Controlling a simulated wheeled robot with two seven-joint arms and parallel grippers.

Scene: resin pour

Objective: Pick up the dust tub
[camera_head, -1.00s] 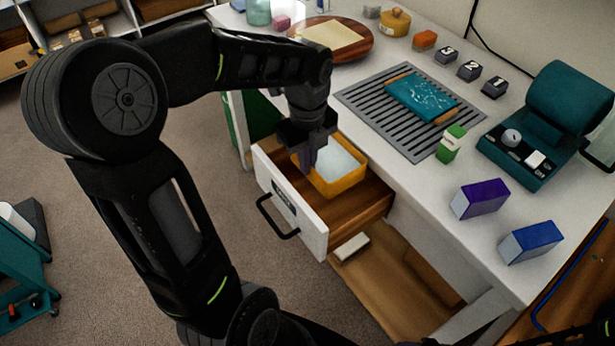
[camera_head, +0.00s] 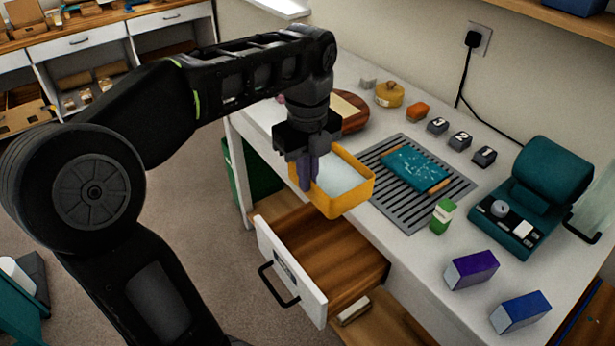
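The dust tub (camera_head: 357,201) is an orange-yellow, open-topped square tub with a pale white content or bottom. It hangs in the air above the open drawer (camera_head: 322,264), roughly level with the table's front edge. My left gripper (camera_head: 309,180) points down with its purple-grey fingers at the tub's left wall, and appears shut on that wall. The tub looks nearly level. The drawer below is empty where it shows. My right gripper is not in view.
The white table (camera_head: 408,245) holds a grey slotted mat with a teal board (camera_head: 414,168), a green-and-white box (camera_head: 442,215), purple (camera_head: 471,269) and blue (camera_head: 520,312) boxes, and a teal machine (camera_head: 545,195). A round wooden board stands behind the gripper.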

